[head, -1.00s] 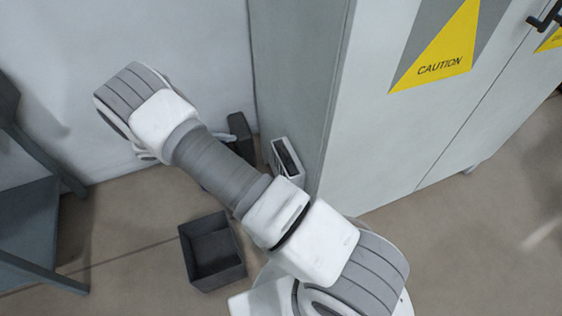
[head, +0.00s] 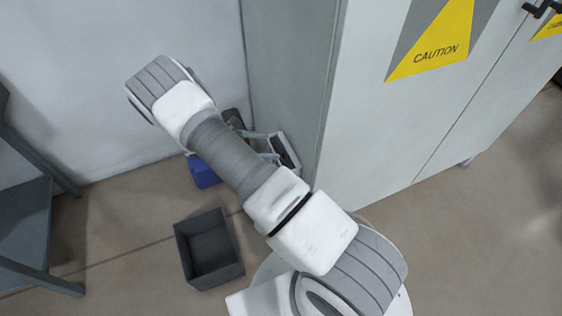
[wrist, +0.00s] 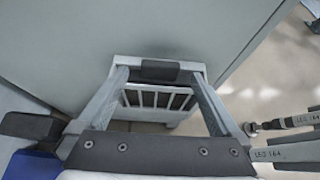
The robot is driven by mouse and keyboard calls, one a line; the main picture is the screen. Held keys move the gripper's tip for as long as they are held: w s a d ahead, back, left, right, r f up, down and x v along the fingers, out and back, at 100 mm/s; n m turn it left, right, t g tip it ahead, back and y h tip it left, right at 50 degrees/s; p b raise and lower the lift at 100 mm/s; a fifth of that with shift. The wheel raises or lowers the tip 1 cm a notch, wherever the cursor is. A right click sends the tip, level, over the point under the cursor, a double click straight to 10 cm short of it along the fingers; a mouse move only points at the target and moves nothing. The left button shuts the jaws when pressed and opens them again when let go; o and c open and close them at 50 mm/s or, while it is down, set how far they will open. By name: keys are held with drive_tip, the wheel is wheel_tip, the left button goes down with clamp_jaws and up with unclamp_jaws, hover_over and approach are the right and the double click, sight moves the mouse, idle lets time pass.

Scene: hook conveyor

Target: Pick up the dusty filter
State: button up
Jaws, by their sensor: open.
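The filter, as far as I can tell, is a small pale-framed box with a dark inside (head: 284,152), standing on the floor against the cabinet's side. In the wrist view its pale slatted face (wrist: 150,98) and a dark strip on its top show between my fingers. My gripper (head: 268,143) reaches down to it, partly hidden behind my forearm in the head view. In the wrist view my gripper (wrist: 158,78) is open, with one finger at each side of the filter. I cannot tell whether the fingers touch it. Dust is too fine to make out.
A grey cabinet (head: 290,80) with a caution sign stands close to the filter. A blue object (head: 204,172) and a dark block (head: 233,118) sit to its left. An open dark bin (head: 210,276) stands in front. A grey table (head: 25,225) is at the left.

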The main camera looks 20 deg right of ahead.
sight(279, 146)
drive_tip(key=x, duration=0.3)
drive_tip(key=shift+s+d+f, duration=0.1)
drive_tip(key=shift+d+f, duration=0.1)
drive_tip(key=shift+d, duration=0.05)
clamp_jaws()
